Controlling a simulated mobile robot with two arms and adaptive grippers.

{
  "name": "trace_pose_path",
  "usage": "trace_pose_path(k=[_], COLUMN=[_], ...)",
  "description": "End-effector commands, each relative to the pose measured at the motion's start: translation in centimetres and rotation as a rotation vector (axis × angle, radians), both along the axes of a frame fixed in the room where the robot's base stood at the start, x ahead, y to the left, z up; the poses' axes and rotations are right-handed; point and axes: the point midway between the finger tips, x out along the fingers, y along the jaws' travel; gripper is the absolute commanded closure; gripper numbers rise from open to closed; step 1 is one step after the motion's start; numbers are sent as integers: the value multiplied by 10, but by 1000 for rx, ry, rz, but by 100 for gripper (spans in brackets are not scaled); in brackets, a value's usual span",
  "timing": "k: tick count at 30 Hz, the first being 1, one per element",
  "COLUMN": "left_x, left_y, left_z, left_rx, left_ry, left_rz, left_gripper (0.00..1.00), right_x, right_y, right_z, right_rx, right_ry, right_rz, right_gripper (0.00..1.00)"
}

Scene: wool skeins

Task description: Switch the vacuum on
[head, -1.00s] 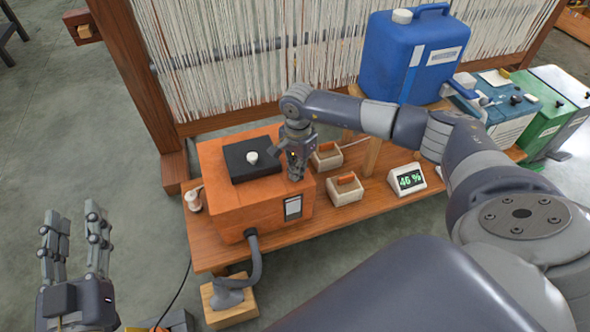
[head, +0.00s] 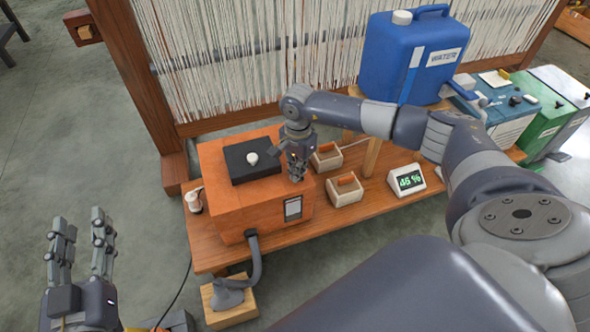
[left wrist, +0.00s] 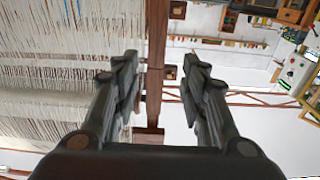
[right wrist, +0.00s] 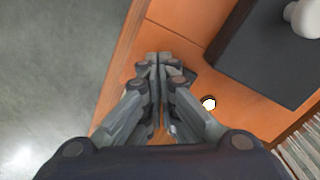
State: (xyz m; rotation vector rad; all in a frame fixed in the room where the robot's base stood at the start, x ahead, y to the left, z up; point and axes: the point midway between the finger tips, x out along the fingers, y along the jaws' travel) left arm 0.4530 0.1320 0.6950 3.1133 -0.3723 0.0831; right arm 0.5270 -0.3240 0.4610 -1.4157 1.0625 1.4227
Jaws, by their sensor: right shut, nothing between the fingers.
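An orange box (head: 225,195) stands on the wooden bench, with a black panel (head: 240,172) and white knob (head: 251,158) on top and a grey hose (head: 254,265) at its front. No readable label tells me whether it is the vacuum. My right gripper (head: 297,174) is shut and empty at the box's top right edge; contact is unclear.
A display (head: 408,180) reads about 45 %. A blue water canister (head: 412,60) stands behind. A loom (head: 250,60) closes off the back.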

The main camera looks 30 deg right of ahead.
Motion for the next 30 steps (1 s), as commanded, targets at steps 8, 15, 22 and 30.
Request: trace_pose_path(k=[8, 15, 22, 30], left_x=[-2, -6, -11, -20], left_y=[4, 8, 12, 17], left_z=[-21, -40, -57, -77], left_rx=[29, 54, 75, 100], left_ry=[110, 204, 293, 393], left_rz=[7, 15, 20, 26], left_gripper=[60, 60, 60, 60], right_x=[1, 1, 2, 2], right_y=[0, 0, 0, 0], right_z=[9, 15, 21, 27], right_rx=[1, 0, 0, 0], right_ry=[-3, -4, -5, -5], right_rz=[0, 0, 0, 0], right_gripper=[100, 100, 100, 100])
